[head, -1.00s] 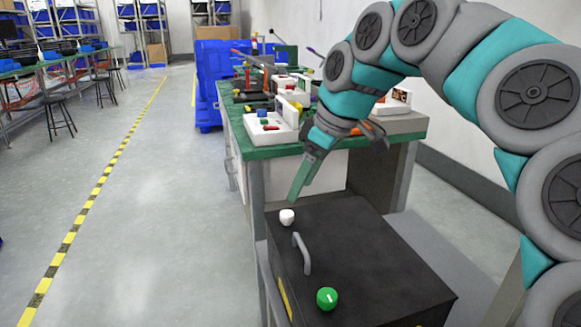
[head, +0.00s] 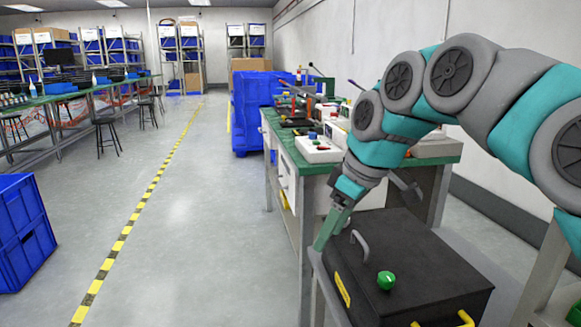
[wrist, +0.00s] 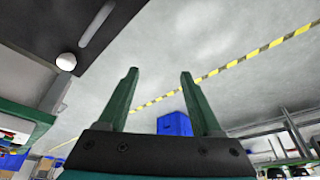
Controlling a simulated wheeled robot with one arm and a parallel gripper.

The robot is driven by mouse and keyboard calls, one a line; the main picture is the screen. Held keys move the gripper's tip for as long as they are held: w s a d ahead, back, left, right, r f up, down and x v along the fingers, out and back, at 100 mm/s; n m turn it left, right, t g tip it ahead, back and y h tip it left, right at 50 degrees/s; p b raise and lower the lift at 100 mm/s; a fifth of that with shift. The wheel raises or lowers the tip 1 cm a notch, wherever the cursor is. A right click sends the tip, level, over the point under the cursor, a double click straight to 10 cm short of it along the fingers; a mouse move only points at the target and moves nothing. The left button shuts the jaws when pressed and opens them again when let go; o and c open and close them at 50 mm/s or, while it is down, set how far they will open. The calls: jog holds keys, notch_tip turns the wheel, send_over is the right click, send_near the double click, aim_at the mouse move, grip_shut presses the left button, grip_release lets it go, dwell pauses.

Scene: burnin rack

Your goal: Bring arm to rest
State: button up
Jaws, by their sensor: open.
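My gripper (head: 330,229) hangs at the left edge of the black box in the head view, fingers pointing down and left. In the wrist view my gripper (wrist: 160,80) has its two green fingers wide apart with nothing between them. The black box (head: 430,255) has a grey handle (head: 360,246) and a green knob (head: 386,280) on its top. A white knob (wrist: 66,62) shows on the box in the wrist view; in the head view my gripper hides it.
A green-topped workbench (head: 437,160) with devices stands behind the box. Blue crates (head: 250,110) stand beyond it, and another blue crate (head: 22,232) is at the left. The grey floor between the crate and the bench is clear, with a yellow-black line (head: 145,200).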

jog(key=s+d+f+m+g+h, duration=0.1)
jog(key=s+d+f+m, duration=0.1)
jog(key=s+f, duration=0.5)
jog(key=s+d+f+m+g+h, duration=0.1)
jog(key=s+d+f+m, duration=0.2)
jog(key=s, duration=0.8)
jog(key=s+d+f+m+g+h, duration=0.1)
jog(key=s+d+f+m+g, duration=0.1)
jog(key=s+f+m, duration=0.4)
jog(key=s+f, duration=0.3)
jog(key=f, duration=0.2)
jog(key=shift+s+d+f, duration=0.3)
jog(key=shift+s+d, duration=0.05)
jog(key=shift+s, duration=0.05)
